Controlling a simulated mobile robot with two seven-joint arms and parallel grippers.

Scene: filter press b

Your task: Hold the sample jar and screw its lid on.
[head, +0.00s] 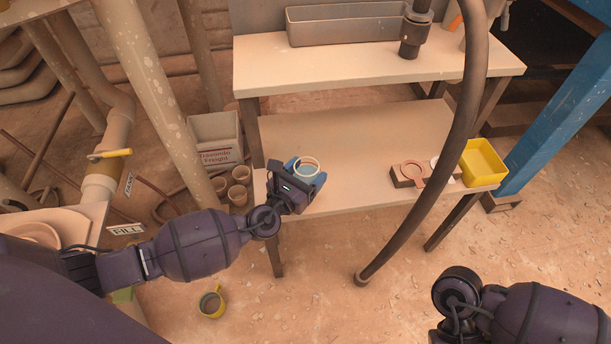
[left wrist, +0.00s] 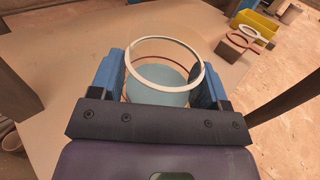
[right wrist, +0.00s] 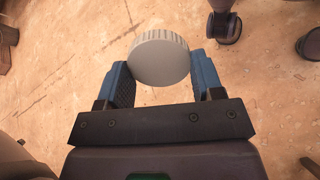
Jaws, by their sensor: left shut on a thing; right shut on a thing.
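The open sample jar (head: 308,167) has a pale rim and bluish contents. It is at the left end of the lower table in the head view. My left gripper (head: 301,181) is shut around the jar's sides; the left wrist view shows the jar (left wrist: 165,75) between its blue fingers (left wrist: 165,90). The jar's mouth is uncovered. A ribbed light-grey lid (right wrist: 159,57) is held between the blue fingers of my right gripper (right wrist: 160,82), over the floor. In the head view the right arm is at the lower right and its fingers are out of frame.
A yellow bin (head: 483,163) and a block with a reddish ring (head: 412,174) are at the table's right end. A thick dark hose (head: 437,165) hangs in front of the table. A grey trough (head: 345,24) stands on the upper shelf. The table's middle is clear.

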